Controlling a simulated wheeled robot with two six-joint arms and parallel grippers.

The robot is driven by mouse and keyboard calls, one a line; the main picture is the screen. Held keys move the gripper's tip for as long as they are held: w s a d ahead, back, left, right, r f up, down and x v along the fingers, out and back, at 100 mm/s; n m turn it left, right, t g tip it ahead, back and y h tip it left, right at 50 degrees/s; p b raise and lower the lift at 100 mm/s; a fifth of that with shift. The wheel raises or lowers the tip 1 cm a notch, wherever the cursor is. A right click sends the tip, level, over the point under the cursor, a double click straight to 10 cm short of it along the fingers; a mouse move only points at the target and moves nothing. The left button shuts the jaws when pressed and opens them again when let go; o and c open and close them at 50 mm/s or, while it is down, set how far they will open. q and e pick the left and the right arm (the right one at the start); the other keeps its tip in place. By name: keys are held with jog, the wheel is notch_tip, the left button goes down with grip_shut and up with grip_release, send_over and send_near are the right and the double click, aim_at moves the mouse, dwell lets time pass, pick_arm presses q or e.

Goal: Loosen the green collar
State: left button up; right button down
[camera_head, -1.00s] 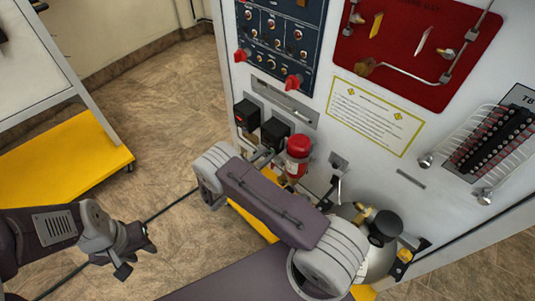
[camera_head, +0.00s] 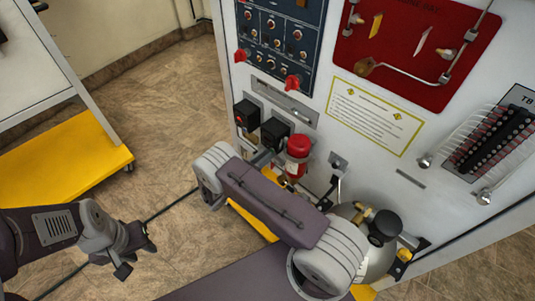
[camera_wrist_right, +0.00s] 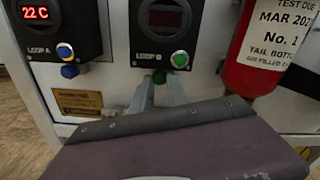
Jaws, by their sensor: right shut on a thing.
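The green collar (camera_wrist_right: 159,77) shows in the right wrist view below the LOOP B box (camera_wrist_right: 160,32). My right gripper (camera_wrist_right: 157,88) reaches up to it with its two grey fingers and is shut on it. The fingers cover the collar's sides and lower part. In the head view my right wrist and arm hide the collar. My left gripper (camera_head: 135,250) hangs low at the left, over the floor and away from the panel. Its finger gap is not clear.
A green button (camera_wrist_right: 180,59) sits on the LOOP B box. The LOOP A box (camera_wrist_right: 62,28) with a blue collar (camera_wrist_right: 70,71) is to the left. A red bottle (camera_wrist_right: 262,50) stands close on the right. A yellow-based cart (camera_head: 70,155) stands at the left.

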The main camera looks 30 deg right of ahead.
jog(key=c, duration=1.6)
grip_release()
jog(key=v, duration=0.9)
